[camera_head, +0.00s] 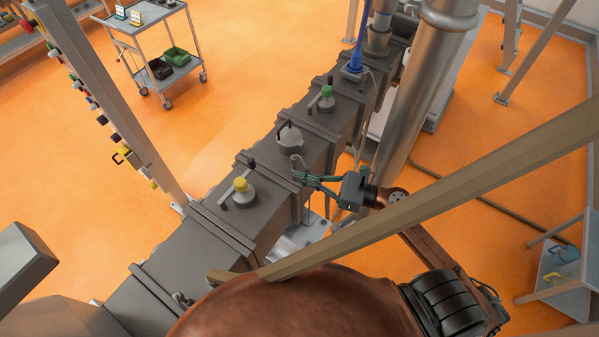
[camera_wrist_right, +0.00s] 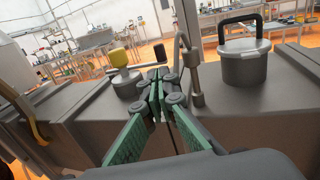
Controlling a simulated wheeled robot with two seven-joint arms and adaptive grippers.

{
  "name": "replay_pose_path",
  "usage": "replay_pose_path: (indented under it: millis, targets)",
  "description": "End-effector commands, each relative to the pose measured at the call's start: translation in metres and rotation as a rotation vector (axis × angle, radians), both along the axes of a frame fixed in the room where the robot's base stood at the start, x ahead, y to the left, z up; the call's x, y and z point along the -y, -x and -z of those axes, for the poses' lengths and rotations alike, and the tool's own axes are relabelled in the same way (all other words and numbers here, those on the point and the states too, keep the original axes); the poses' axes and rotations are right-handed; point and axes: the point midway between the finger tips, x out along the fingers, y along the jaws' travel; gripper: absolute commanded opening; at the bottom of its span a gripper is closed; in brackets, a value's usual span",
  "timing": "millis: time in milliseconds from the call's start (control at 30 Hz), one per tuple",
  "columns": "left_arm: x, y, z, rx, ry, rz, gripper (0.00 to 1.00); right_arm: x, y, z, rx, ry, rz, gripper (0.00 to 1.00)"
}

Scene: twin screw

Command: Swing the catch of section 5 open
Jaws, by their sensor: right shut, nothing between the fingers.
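A grey barrel (camera_head: 165,252) runs diagonally across the head view in sections, with no section number readable. A grey lid with a black handle (camera_head: 290,137) sits on its middle; it shows at the right of the right wrist view (camera_wrist_right: 243,65). A bent metal catch (camera_wrist_right: 190,72) stands between that lid and a yellow-knobbed plug (camera_wrist_right: 123,68). My right gripper (camera_head: 296,176) is shut and empty at the barrel's near side, below the lid. In the wrist view its fingertips (camera_wrist_right: 161,88) are just left of the catch; contact cannot be told. My left gripper is out of view.
A yellow-knobbed plug (camera_head: 240,184) and a green-knobbed plug (camera_head: 327,92) stand on neighbouring sections. A slanted beam (camera_head: 450,190) and a steel pipe (camera_head: 420,90) lie close to my right arm. A cart (camera_head: 150,45) stands at the back left on open orange floor.

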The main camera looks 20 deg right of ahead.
Motion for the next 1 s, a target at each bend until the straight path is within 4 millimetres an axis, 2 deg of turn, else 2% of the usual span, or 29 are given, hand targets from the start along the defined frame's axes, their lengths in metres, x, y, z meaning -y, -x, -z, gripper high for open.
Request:
replay_pose_path:
  millis: [33,300,500,700,1000]
  targets:
    - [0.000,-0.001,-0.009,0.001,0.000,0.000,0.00,-0.009,-0.008,-0.006,0.003,-0.002,-0.002,0.00]
    - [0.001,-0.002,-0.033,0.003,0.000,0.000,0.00,-0.050,-0.045,-0.006,0.003,-0.002,-0.002,0.00]
    - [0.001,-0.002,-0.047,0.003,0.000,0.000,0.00,-0.073,-0.064,-0.004,0.001,-0.001,0.000,0.00]
    - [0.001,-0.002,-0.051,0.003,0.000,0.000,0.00,-0.082,-0.073,-0.002,0.000,0.000,0.000,0.00]
    - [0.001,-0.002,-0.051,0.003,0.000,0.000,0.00,-0.083,-0.073,0.000,0.001,0.001,0.000,0.00]
